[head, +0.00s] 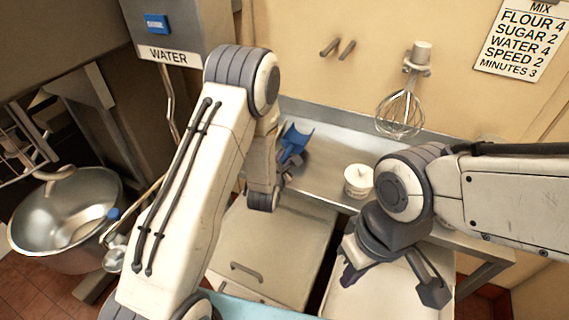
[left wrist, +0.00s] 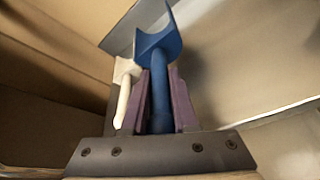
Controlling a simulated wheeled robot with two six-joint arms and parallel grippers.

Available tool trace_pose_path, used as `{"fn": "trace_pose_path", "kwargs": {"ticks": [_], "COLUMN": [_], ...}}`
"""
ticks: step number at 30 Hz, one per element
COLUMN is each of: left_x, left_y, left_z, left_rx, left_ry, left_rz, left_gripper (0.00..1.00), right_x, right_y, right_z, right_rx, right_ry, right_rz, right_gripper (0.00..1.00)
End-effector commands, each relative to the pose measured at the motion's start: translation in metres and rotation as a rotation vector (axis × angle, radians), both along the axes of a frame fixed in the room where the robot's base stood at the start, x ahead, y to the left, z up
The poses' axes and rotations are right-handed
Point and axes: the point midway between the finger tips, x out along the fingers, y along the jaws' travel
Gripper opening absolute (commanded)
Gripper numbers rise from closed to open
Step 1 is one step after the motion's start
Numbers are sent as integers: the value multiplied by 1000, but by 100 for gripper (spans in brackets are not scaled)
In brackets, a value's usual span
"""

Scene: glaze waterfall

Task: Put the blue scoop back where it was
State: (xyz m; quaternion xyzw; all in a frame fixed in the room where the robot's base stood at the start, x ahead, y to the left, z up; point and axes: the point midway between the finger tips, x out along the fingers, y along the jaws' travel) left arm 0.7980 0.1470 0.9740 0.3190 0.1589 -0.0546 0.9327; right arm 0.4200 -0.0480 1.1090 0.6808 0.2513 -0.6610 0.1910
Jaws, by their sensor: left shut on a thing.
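The blue scoop (head: 295,138) shows above the back edge of the left bin, by the steel counter, partly hidden behind my left arm. In the left wrist view the scoop (left wrist: 160,45) points up, its handle between the two purplish fingers of my left gripper (left wrist: 161,95), which is shut on it. A cream, scoop-like thing (left wrist: 125,75) stands just left of the fingers; whether it touches them I cannot tell. In the head view the left fingertips are mostly hidden. My right gripper (head: 391,286) is open and empty over the right bin.
The left bin has a closed pale lid (head: 270,245). The right bin (head: 375,300) is pale. A small white tub (head: 358,178) stands on the steel counter (head: 325,160). A whisk (head: 402,112) hangs on the wall. A steel bowl (head: 60,225) stands at the left.

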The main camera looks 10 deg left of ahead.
Motion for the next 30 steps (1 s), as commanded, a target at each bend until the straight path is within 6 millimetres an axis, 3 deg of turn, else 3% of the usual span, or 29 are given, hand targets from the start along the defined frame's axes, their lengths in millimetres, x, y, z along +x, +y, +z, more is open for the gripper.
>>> {"fn": "trace_pose_path", "kwargs": {"ticks": [6,20,21,22,30], "left_x": [-1,-1,-1,-1,-1], "left_y": [0,0,0,0,0], "left_z": [-27,-35,-33,-33,-33], "left_rx": [0,0,0,0,0], "left_ry": [3,0,1,1,1], "left_rz": [0,0,1,0,0], "left_gripper": [0,0,43,54,57], "right_x": [0,0,0,0,0], "right_y": [0,0,0,0,0], "right_z": [9,3,5,5,5], "right_rx": [0,0,0,0,0], "right_ry": [0,0,0,0,0], "right_rz": [0,0,0,0,0], "right_gripper": [0,0,0,0,0]}}
